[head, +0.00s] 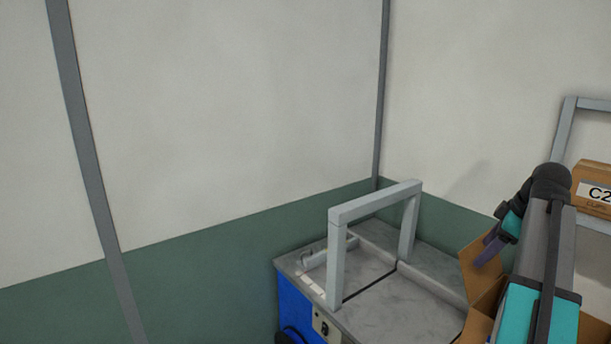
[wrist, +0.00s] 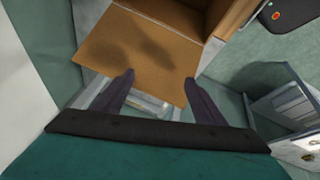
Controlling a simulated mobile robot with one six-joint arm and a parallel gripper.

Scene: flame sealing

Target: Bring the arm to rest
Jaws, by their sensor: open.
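My gripper (wrist: 160,88) is open in the wrist view, its two dark fingers spread apart with nothing between them. A flap of an open cardboard box (wrist: 140,45) lies beyond the fingertips. In the head view my arm stands at the right, with my gripper (head: 486,250) tilted down by the open cardboard box (head: 478,262). I cannot tell from the frames whether the fingers touch the flap.
A sealing machine with a grey top (head: 390,303) and a grey arch (head: 378,203) stands left of my arm. A carton marked C2 (head: 590,188) sits at the right on a grey rack (head: 563,135). A grey-green wall (head: 200,265) runs behind.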

